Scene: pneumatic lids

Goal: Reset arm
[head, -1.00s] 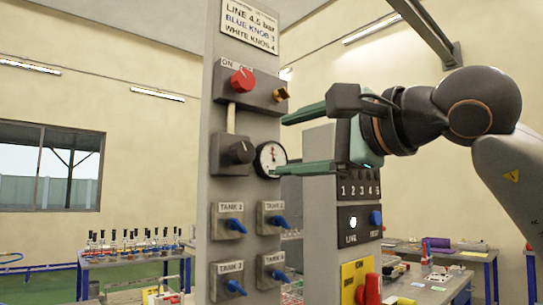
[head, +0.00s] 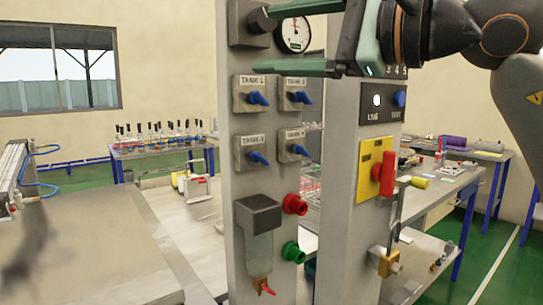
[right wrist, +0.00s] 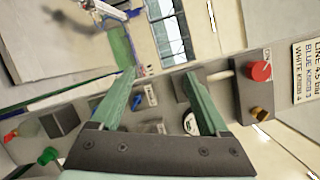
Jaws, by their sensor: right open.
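My right gripper (head: 262,38) is open and empty at the top of the head view. Its green fingers point left, in front of the grey control panel (head: 240,180). The lower finger passes just above the blue tank knobs (head: 258,98). The upper finger is near the black knob (head: 263,20) and the round gauge (head: 295,34). I cannot tell whether a finger touches the panel. In the right wrist view, the open gripper (right wrist: 160,78) has the panel beyond its fingers, with a red knob (right wrist: 261,71) to the right. My left gripper is not in view.
A second post carries a yellow plate with a red handle (head: 387,172). A grey bench (head: 80,250) lies left. A table with bottles (head: 160,147) stands behind. Green floor shows at right.

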